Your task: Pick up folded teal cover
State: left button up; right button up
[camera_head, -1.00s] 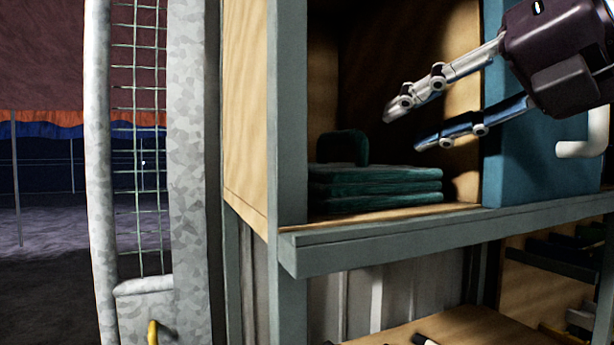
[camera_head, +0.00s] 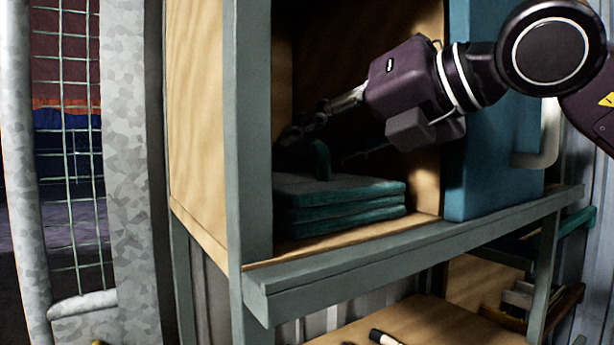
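The folded teal cover (camera_head: 345,197) lies as a flat stack of layers on the upper shelf of the cabinet, at the left side of the cubby. A teal loop (camera_head: 321,160) stands up from its top. My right gripper (camera_head: 312,142) reaches into the cubby from the right, with its fingers close to the loop. One finger is partly behind or beside the loop in deep shadow. I cannot tell whether the fingers touch it or how far apart they are. My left gripper is not in view.
The grey cabinet post (camera_head: 247,150) and shelf edge (camera_head: 400,248) frame the cubby. A blue panel with a white handle (camera_head: 541,140) stands to the right. A lower wooden shelf (camera_head: 430,325) holds small items. A galvanised mesh gate (camera_head: 130,180) stands at the left.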

jog(key=shift+w+a+f, duration=0.1)
jog(key=shift+w+a, duration=0.15)
jog(key=shift+w, duration=0.1)
jog(key=shift+w+a+f, duration=0.15)
jog(key=shift+w+a, duration=0.05)
jog(key=shift+w, duration=0.05)
jog(key=shift+w+a+f, duration=0.2)
jog(key=shift+w+a, duration=0.05)
jog(key=shift+a, duration=0.15)
jog(key=shift+c, duration=0.2)
jog(key=shift+s+d+r, duration=0.1)
jog(key=shift+s+d, duration=0.15)
jog(key=shift+d, duration=0.05)
jog(key=c, duration=0.8)
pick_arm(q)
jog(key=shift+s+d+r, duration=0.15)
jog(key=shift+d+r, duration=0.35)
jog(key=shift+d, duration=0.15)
pick_arm(e)
jog(key=shift+w+a, duration=0.1)
grip_shut()
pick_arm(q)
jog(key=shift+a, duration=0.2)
